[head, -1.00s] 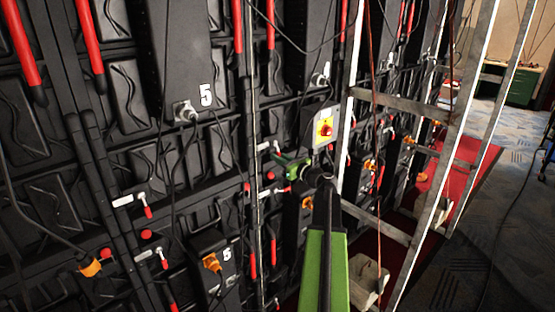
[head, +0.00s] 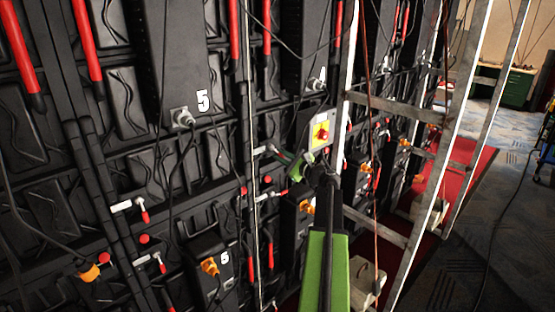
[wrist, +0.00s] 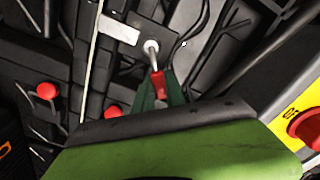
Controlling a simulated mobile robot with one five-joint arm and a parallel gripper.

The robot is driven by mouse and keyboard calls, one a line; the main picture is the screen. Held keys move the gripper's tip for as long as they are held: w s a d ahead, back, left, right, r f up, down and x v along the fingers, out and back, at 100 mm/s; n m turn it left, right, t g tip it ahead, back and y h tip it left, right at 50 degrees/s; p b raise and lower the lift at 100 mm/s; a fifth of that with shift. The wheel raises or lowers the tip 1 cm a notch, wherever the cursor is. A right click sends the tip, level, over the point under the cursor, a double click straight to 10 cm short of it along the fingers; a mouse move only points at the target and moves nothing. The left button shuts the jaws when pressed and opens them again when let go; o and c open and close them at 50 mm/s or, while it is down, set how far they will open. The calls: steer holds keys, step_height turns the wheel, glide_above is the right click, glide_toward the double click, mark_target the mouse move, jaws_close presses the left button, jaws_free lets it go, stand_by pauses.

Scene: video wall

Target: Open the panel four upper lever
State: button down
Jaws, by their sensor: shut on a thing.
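The panel four upper lever has a pale metal plate (wrist: 118,30), a round pivot, a short metal shaft and a red handle (wrist: 158,80). In the wrist view my gripper (wrist: 160,98) has its dark green fingers on both sides of the red handle, shut on it. The shaft slants from the pivot down to the handle. In the head view my gripper (head: 285,157) is at the lever's plate (head: 263,150), left of the yellow switch box; the fingers mostly hide the handle. The lower lever (head: 272,195) sits below my gripper, apart from it.
A yellow switch box with a red knob (head: 321,133) is close right of my gripper; its knob also shows in the wrist view (wrist: 305,127). A metal frame (head: 385,108) stands right of my arm. Cables hang across the black panels. Open floor (head: 480,225) lies at right.

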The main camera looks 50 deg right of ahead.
steer(key=n, duration=0.2)
steer(key=d+r+n+p, duration=0.1)
steer(key=r+n+p, duration=0.1)
steer(key=n, duration=0.1)
steer(key=shift+d+r+n, duration=0.1)
steer(key=shift+d+n, duration=0.15)
steer(key=shift+n, duration=0.05)
steer(key=shift+d+r+n+p, duration=0.1)
steer(key=shift+r+n+p, duration=0.4)
steer(key=shift+n, duration=0.75)
steer(key=shift+d+r+n+p, duration=0.1)
steer(key=shift+r+n+p, duration=0.3)
steer(key=shift+n, duration=0.85)
steer(key=c, duration=1.4)
jaws_free()
steer(key=shift+s, duration=0.1)
steer(key=s, duration=1.1)
steer(key=s+a, duration=0.1)
steer(key=s, duration=0.5)
steer(key=shift+s+a, duration=0.1)
steer(key=shift+s, duration=0.05)
